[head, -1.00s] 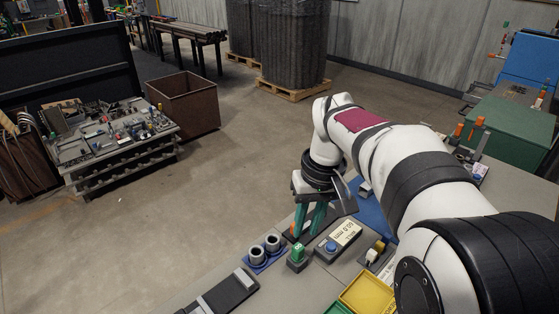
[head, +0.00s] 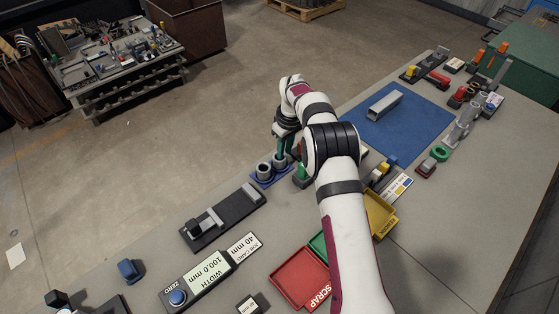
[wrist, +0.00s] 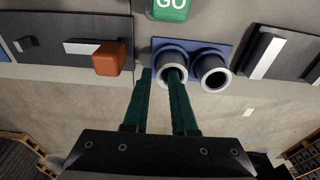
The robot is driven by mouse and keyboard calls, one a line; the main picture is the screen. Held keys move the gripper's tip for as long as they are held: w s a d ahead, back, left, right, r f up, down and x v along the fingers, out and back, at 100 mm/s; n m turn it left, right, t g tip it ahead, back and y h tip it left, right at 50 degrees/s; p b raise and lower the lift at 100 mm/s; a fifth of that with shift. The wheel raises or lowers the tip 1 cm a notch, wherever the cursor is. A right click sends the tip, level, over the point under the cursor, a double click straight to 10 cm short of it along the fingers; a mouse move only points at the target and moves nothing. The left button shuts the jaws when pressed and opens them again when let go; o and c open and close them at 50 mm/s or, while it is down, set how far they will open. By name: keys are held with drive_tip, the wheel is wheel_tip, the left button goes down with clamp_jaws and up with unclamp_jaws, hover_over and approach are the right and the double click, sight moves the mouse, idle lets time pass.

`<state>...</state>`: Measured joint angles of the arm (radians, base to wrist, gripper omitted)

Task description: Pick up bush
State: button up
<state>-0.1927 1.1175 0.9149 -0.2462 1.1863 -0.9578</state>
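Two grey hollow bushes stand side by side on a blue base (wrist: 193,47): one bush (wrist: 158,63) on the left and another (wrist: 211,72) on the right in the wrist view. In the head view the nearer bush (head: 264,170) is clear, and the other (head: 281,162) is partly behind the fingers. My gripper (wrist: 161,72) has two green fingers set apart with a gap. The fingers also show in the head view (head: 284,148).
A green GO block (wrist: 171,8) stands close beside the blue base. A dark fixture with an orange block (wrist: 109,58) lies left in the wrist view. A dark slide gauge (head: 222,218), a red scrap tray (head: 300,277) and a blue mat (head: 400,125) share the bench.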

wheel_tip(320, 180, down, 2)
drive_tip(key=shift+a, duration=0.1)
drive_tip(key=shift+w, duration=0.1)
clamp_jaws()
idle(1.3)
